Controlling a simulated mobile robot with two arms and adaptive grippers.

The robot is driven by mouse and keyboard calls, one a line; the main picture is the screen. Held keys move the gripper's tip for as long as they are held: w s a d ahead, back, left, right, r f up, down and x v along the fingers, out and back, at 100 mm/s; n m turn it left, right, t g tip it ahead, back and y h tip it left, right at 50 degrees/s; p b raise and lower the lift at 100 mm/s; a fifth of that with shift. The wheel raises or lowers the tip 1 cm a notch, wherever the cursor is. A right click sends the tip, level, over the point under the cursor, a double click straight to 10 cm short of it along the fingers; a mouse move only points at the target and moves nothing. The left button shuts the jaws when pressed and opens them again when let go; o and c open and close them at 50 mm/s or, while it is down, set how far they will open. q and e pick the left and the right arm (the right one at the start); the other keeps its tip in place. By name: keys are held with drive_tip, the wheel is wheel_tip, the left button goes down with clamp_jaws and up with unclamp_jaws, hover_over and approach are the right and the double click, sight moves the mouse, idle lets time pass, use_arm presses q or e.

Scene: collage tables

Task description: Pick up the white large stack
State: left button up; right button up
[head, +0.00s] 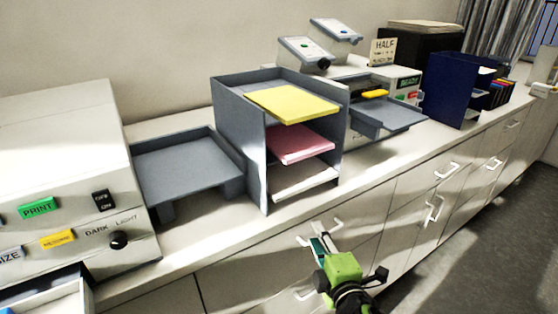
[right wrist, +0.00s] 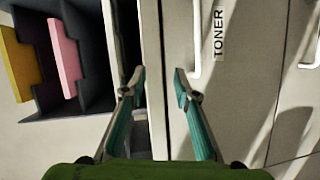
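The white stack of paper (head: 303,180) lies in the lowest compartment of a grey paper shelf (head: 240,130). A pink stack (head: 299,144) lies above it and a yellow stack (head: 291,103) lies at the top. My right gripper (head: 312,240) is in front of the cabinet fronts, below and in front of the shelf, apart from the white stack. In the right wrist view its two fingers (right wrist: 159,74) are spread with nothing between them. That view shows the pink (right wrist: 65,58) and yellow (right wrist: 20,62) stacks; I cannot make out the white one clearly. My left gripper is not in view.
A machine with a PRINT button (head: 38,207) and an empty grey tray (head: 185,168) stand left of the shelf. Another machine with a grey tray (head: 395,118) and a blue organiser (head: 450,90) stand to the right. Cabinet handles (head: 447,170) stick out below the counter.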

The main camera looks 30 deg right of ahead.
drive_tip(key=n+t, duration=0.1)
drive_tip(key=t, duration=0.1)
approach(307, 188)
drive_tip(key=x, duration=0.2)
drive_tip(key=p+x, duration=0.1)
drive_tip(key=x, duration=0.1)
drive_tip(key=p+x, duration=0.1)
drive_tip(key=x, duration=0.1)
drive_tip(key=shift+w+a+r, duration=0.15)
drive_tip(key=shift+w+a, duration=0.05)
drive_tip(key=shift+a, duration=0.15)
drive_tip(key=shift+w+d, duration=0.15)
drive_tip(key=shift+w, duration=0.3)
drive_tip(key=x, duration=0.1)
drive_tip(key=p+x, duration=0.1)
drive_tip(key=x, duration=0.1)
drive_tip(key=p+x, duration=0.1)
drive_tip(key=shift+w+d, duration=0.25)
drive_tip(key=shift+d, duration=0.1)
drive_tip(key=shift+w+f, duration=0.2)
drive_tip(key=shift+w, duration=0.1)
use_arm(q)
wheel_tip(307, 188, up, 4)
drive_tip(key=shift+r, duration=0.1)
use_arm(e)
drive_tip(key=shift+s, duration=0.1)
clamp_jaws()
drive_tip(key=shift+d+r, duration=0.1)
drive_tip(key=shift+r, duration=0.05)
